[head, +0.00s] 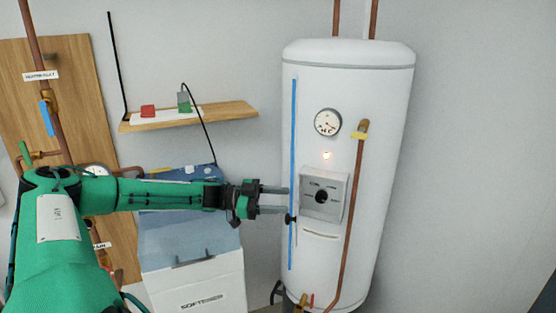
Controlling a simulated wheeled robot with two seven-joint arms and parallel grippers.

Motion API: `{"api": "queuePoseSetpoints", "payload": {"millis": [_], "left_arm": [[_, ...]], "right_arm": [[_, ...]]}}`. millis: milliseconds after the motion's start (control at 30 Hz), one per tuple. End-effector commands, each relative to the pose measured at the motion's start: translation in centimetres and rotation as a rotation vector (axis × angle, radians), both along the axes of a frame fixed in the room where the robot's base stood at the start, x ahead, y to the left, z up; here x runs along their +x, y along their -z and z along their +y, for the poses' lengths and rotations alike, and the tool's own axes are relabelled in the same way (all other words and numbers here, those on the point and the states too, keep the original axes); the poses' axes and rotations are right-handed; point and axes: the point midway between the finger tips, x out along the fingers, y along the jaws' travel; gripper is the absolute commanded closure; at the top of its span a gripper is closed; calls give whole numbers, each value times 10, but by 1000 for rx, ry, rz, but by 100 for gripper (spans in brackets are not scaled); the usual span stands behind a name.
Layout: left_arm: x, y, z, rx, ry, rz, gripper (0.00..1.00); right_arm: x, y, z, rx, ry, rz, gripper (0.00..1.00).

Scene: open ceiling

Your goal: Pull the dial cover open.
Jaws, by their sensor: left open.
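The dial cover (338,182) is a grey, square panel on the front of the white boiler (385,140). A dark round dial (321,197) shows in its middle. I cannot tell from this view whether the cover is fully shut. My left gripper (287,199) reaches in from the left, its two fingers apart and pointing right. The fingertips are close to the left edge of the panel, with nothing seen between them. I cannot tell whether they touch the boiler. My right gripper is not in view.
A blue vertical strip (293,120) with a small black knob runs beside my fingertips. A copper pipe (355,185) stands right of the panel. A round gauge (327,122) and a lit lamp (327,155) sit above. A white box (195,285) stands below my left arm, a wooden shelf (230,111) above it.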

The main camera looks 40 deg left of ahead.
Motion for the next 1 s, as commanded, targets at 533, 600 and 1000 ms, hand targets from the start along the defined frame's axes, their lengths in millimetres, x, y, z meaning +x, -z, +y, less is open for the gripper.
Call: {"api": "queuePoseSetpoints", "payload": {"millis": [533, 600, 1000], "left_arm": [[0, -112, 0, 2, 0, -2, 48], [0, -122, 0, 1, 0, -2, 48], [0, -136, 0, -1, 0, 2, 48]], "right_arm": [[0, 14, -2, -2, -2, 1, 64], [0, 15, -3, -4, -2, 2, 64], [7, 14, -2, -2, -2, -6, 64]]}}
